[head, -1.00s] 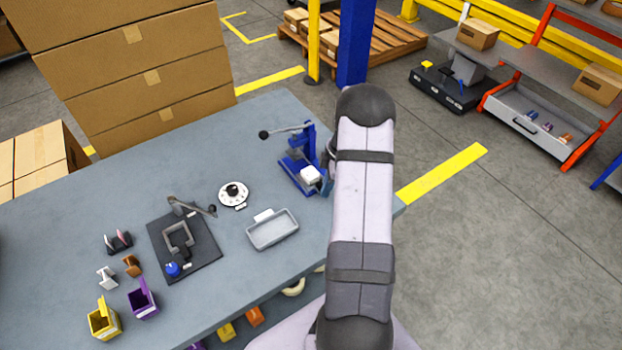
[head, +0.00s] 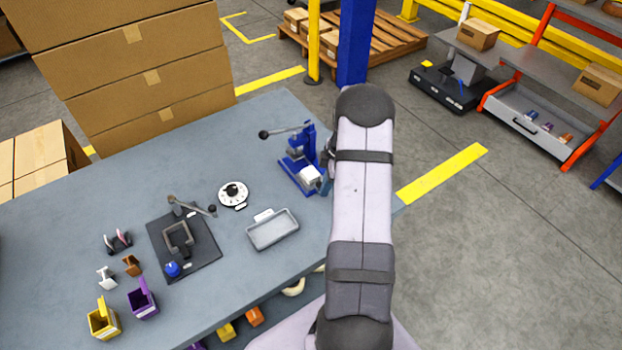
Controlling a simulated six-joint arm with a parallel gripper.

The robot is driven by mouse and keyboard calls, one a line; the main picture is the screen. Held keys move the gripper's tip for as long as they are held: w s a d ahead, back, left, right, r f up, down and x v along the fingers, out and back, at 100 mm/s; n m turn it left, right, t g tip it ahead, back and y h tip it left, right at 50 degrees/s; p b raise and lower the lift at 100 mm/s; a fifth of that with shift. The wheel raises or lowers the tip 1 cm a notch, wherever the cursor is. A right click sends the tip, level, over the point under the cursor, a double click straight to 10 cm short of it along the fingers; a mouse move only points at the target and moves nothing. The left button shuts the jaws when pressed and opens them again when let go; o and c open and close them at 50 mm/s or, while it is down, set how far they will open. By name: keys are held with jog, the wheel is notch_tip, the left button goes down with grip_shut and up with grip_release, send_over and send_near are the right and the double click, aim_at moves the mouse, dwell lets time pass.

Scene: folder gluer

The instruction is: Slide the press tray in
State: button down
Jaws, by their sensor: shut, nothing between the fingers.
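The blue press (head: 291,171) stands near the far right end of the grey workbench, its lever with a black knob pointing left. The press tray, with a white block on it (head: 311,174), is at the press's lower front right; how far in it sits I cannot tell. My arm crosses the picture just right of the press. My gripper (head: 325,182) shows only as a small part beside the tray, mostly hidden behind my arm. It is shut and empty; whether it touches the tray is hidden.
A grey shallow tray (head: 272,231) and a white round dial (head: 233,194) lie left of the press. A black fixture plate (head: 197,257) and small purple and yellow bins (head: 104,321) are further left. Stacked cartons (head: 140,70) stand behind the bench.

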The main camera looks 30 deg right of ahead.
aim_at(310, 172)
jog(key=shift+w+b, duration=1.5)
jog(key=shift+w, duration=2.8)
jog(key=shift+s, duration=0.35)
jog(key=shift+r, duration=0.1)
jog(key=shift+w+a+p+v, duration=0.1)
jog(key=shift+a+p+v, duration=0.1)
jog(key=shift+p+v, duration=0.7)
jog(key=shift+w+a+p+v, duration=0.2)
jog(key=shift+p+v, duration=0.2)
jog(key=shift+v, duration=0.9)
jog(key=shift+w+a+p+v, duration=0.1)
jog(key=shift+a+p+v, duration=0.1)
jog(key=shift+p+v, duration=0.7)
jog(key=shift+s+r+b, duration=0.1)
jog(key=shift+r+b, duration=0.2)
jog(key=shift+r, duration=0.05)
